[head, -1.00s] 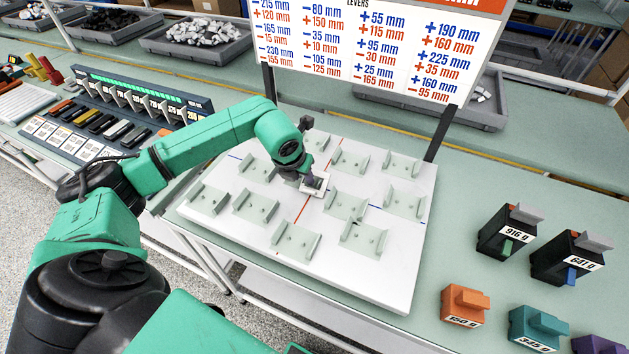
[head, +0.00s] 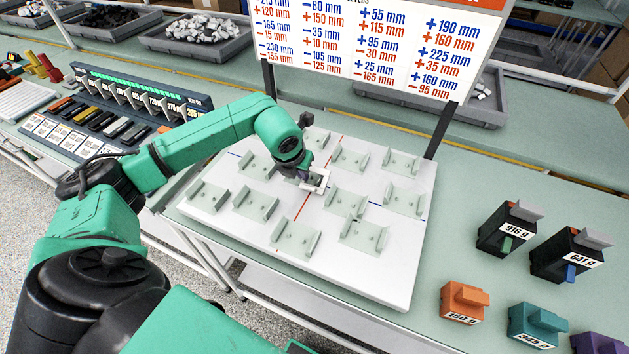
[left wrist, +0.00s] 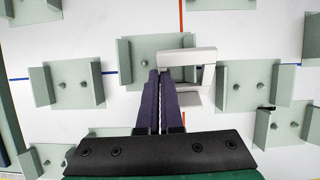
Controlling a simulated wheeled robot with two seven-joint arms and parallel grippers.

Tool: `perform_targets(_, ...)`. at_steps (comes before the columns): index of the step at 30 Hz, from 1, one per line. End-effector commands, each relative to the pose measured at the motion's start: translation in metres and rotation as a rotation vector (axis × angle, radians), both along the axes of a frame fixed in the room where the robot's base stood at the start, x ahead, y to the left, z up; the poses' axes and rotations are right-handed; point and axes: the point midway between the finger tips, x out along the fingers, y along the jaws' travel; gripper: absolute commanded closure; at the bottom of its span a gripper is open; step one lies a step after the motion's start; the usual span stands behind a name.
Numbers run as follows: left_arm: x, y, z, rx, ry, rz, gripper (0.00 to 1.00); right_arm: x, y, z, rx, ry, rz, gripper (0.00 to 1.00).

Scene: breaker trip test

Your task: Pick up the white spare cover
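The white spare cover (head: 320,182) is a small open frame shape over the middle of the white board (head: 375,285). It also shows in the left wrist view (left wrist: 207,75), to the right of the fingertips and partly in front of a pale bracket. My left gripper (head: 308,176) is at the cover's left side. In the left wrist view its dark fingers (left wrist: 160,78) are nearly together, with the cover's left edge between their tips. The fingers hide part of that edge. I cannot tell how high the cover is above the board. My right gripper is out of view.
Several pale green brackets (head: 296,240) stand on the board around the gripper. A number sign (head: 375,40) on dark posts rises behind it. Black weighted blocks (head: 510,228) and coloured blocks (head: 465,302) stand at the right. A switch panel (head: 120,110) is at the left.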

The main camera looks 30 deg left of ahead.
Motion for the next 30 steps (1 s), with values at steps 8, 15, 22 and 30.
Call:
perform_targets(8, 0.0001, 0.0000, 0.0001, 0.000, 0.000, 0.000, 1.00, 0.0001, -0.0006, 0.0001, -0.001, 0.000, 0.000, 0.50)
perform_targets(15, 0.0001, 0.0000, 0.0001, 0.000, 0.000, 0.000, 1.00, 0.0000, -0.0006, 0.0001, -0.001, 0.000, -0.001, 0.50)
perform_targets(22, 0.0002, -0.0001, 0.0002, 0.000, 0.000, 0.000, 1.00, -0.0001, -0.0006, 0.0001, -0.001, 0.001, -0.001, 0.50)
perform_targets(30, 0.0012, 0.0001, 0.0085, 0.000, -0.004, 0.001, 1.00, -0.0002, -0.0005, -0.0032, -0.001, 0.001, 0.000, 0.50)
